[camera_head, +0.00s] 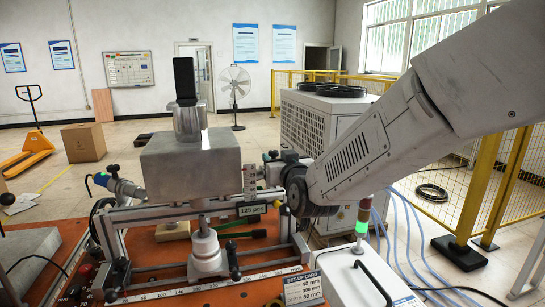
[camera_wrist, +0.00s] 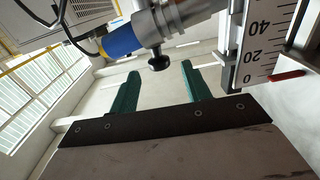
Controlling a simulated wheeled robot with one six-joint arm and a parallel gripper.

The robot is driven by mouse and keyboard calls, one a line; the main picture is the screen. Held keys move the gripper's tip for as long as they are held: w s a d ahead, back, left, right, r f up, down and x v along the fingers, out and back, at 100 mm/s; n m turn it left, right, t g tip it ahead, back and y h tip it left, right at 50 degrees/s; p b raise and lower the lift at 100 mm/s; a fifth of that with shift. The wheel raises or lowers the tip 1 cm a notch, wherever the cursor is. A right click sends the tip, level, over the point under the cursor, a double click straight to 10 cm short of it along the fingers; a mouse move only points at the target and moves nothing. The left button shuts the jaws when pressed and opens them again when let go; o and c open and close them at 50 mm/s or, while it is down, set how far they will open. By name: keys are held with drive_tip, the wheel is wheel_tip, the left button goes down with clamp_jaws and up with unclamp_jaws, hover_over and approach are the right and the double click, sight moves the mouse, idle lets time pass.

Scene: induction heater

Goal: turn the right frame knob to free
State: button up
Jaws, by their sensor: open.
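In the wrist view, my gripper (camera_wrist: 160,75) has two green fingers, well apart with nothing between their tips. A small black knob (camera_wrist: 158,62) on a metal collar appears near the finger tips, in line with the gap; I cannot tell how far beyond them it is. The collar belongs to a metal tube with a blue section (camera_wrist: 122,42). In the head view, my arm reaches in from the right, and its end is beside the right side of the frame (camera_head: 145,211).
A vertical scale (camera_wrist: 262,40) stands close right of the fingers in the wrist view, with a red pointer (camera_wrist: 287,77). In the head view, a grey metal block (camera_head: 190,165) sits above the frame. A signal light (camera_head: 361,225) stands at the lower right, near my arm.

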sight(274, 156)
drive_tip(key=shift+x, duration=1.1)
drive_tip(key=shift+c, duration=0.3)
